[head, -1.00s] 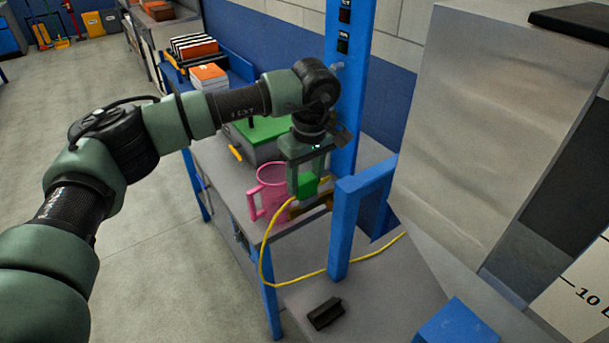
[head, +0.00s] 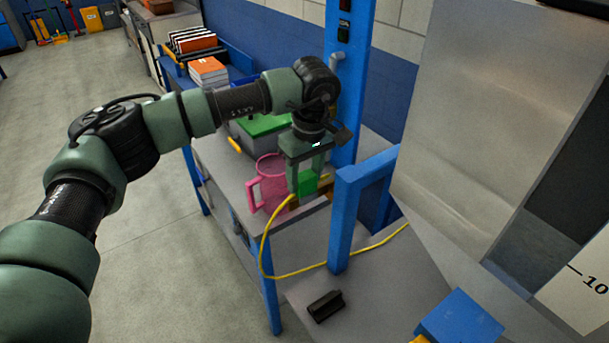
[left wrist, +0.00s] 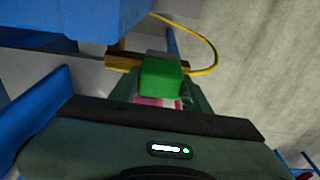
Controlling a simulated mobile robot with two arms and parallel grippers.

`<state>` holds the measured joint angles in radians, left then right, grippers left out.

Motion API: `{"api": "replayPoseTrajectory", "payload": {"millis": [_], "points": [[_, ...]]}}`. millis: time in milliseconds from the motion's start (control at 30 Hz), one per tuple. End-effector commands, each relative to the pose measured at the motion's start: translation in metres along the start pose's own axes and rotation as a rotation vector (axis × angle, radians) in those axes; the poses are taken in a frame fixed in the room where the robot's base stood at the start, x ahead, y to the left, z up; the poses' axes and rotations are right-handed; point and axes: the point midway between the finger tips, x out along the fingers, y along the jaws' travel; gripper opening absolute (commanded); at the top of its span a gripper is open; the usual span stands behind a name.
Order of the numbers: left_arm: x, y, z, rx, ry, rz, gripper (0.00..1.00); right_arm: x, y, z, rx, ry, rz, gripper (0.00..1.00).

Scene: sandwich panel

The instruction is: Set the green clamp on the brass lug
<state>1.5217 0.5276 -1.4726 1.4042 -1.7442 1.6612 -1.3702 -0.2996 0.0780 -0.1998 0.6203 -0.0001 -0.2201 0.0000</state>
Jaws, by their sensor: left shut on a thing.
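The green clamp (head: 308,184) is a small green block with a yellow cable running from it. My left gripper (head: 304,188) points down and is shut on it. In the left wrist view the clamp (left wrist: 161,80) shows between the fingers, in front of the brass lug (left wrist: 135,61). The brass lug (head: 325,185) shows close behind and beside the clamp in the head view, partly hidden. I cannot tell whether clamp and lug touch. My right gripper is not in view.
A pink mug (head: 268,185) stands just left of the gripper on the grey bench. The yellow cable (head: 265,262) loops down over the bench edge. A blue post (head: 347,90) and blue frame (head: 343,225) stand close on the right. A black block (head: 325,306) lies in front.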

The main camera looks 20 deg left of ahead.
Motion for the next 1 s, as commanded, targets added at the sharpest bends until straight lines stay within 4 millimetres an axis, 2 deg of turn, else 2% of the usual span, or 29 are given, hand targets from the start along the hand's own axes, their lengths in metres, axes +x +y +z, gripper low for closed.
{"api": "replayPoseTrajectory", "payload": {"millis": [567, 600, 667, 1000], "points": [[0.0091, 0.0002, 0.0011, 0.0, 0.0, 0.001, 0.0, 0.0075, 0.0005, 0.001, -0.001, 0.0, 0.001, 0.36], [0.0082, 0.0002, 0.001, 0.0, 0.0, 0.001, 0.58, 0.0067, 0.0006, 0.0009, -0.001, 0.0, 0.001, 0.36], [0.0082, 0.0002, 0.001, 0.0, 0.0, 0.001, 0.72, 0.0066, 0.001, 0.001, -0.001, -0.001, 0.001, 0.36], [0.0072, 0.0002, 0.0011, 0.0, 0.0, 0.0, 0.72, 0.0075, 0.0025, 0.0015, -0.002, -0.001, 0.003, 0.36]]}}
